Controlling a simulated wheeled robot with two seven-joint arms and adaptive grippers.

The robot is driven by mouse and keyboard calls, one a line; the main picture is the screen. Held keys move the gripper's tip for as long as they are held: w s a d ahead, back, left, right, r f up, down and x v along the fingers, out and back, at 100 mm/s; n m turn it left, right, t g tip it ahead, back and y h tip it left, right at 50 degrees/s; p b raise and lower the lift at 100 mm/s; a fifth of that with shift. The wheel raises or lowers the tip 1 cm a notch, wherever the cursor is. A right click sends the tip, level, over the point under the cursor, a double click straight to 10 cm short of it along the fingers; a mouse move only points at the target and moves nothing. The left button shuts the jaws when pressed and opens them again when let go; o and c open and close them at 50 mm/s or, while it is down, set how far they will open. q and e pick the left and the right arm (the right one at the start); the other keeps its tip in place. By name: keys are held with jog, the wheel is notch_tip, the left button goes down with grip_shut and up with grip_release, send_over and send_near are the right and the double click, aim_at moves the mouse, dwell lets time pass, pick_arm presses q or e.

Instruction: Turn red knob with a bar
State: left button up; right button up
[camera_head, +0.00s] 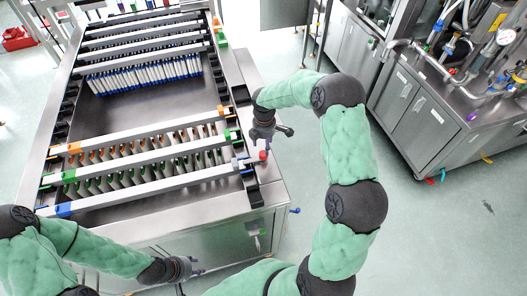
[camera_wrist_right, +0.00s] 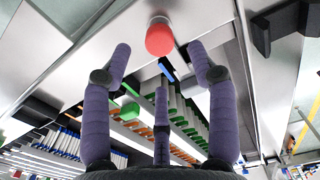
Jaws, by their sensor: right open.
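The red knob (camera_head: 263,155) sits on the metal rim at the right edge of the machine. In the right wrist view the red knob (camera_wrist_right: 160,39) is at top centre, on a bare metal surface. My right gripper (camera_head: 267,144) is just above the knob in the head view. In the right wrist view its purple fingers (camera_wrist_right: 160,62) are spread, with the knob beyond their tips and nothing between them. My left gripper (camera_head: 198,268) hangs low in front of the machine's near side, away from the knob; its fingers are too small to judge.
The machine (camera_head: 160,215) has several cross bars with blue, green and orange ends. White and blue items (camera_head: 145,76) stand in rows farther back. A steel cabinet (camera_head: 420,115) with pipes and a gauge stands at right. Open floor (camera_head: 440,230) lies between.

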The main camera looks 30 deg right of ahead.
aim_at(264, 153)
jog(key=f, duration=0.6)
jog(key=shift+w, duration=0.2)
grip_shut()
